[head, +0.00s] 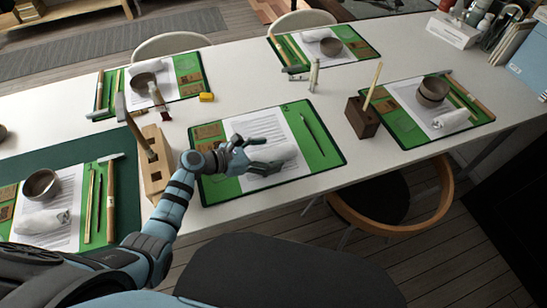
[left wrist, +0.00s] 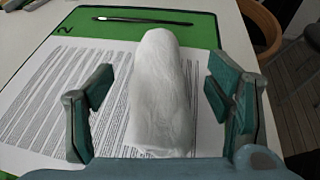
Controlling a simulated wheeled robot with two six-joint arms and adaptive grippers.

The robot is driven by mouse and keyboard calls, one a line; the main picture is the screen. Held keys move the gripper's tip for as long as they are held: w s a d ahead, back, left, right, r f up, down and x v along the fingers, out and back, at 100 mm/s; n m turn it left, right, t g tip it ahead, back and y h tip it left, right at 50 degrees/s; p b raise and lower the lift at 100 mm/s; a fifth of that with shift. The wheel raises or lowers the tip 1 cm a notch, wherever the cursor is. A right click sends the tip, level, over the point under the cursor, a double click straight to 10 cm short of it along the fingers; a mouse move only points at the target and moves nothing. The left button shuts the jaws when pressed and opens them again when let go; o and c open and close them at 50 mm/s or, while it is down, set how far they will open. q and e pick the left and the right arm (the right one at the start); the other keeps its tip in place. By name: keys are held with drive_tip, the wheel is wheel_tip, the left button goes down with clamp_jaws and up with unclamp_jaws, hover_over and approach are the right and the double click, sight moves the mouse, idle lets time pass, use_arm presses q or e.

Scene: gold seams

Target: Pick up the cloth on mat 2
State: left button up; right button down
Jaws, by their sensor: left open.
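A rolled white cloth (head: 287,152) lies on printed paper on the green mat (head: 327,157) in the middle of the table. In the left wrist view the mat (left wrist: 200,28) bears a number 2. My left gripper (head: 262,153) is open at the cloth, partly covering it in the head view. In the left wrist view the cloth (left wrist: 160,95) lies lengthwise between the two spread fingers, with a gap on each side. My right gripper is not in view.
A thin dark tool (head: 312,135) lies on the same mat, beyond the cloth. A wooden block with tools (head: 155,170) stands left of my arm. A dark wooden holder (head: 361,117) stands to the right. Other mats with bowls and cloths lie around.

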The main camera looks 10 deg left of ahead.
use_arm(q)
drive_tip(key=shift+w+f, duration=0.15)
drive_tip(key=shift+w, duration=0.2)
drive_tip(key=shift+c, duration=0.3)
drive_tip(key=shift+s, duration=0.1)
drive_tip(key=c, duration=0.4)
drive_tip(key=shift+s+a, duration=0.1)
drive_tip(key=shift+s, duration=0.05)
drive_tip(key=shift+c, duration=1.2)
drive_tip(key=shift+s+r, duration=0.1)
drive_tip(key=shift+r, duration=0.1)
drive_tip(key=c, duration=0.3)
drive_tip(key=shift+c, duration=1)
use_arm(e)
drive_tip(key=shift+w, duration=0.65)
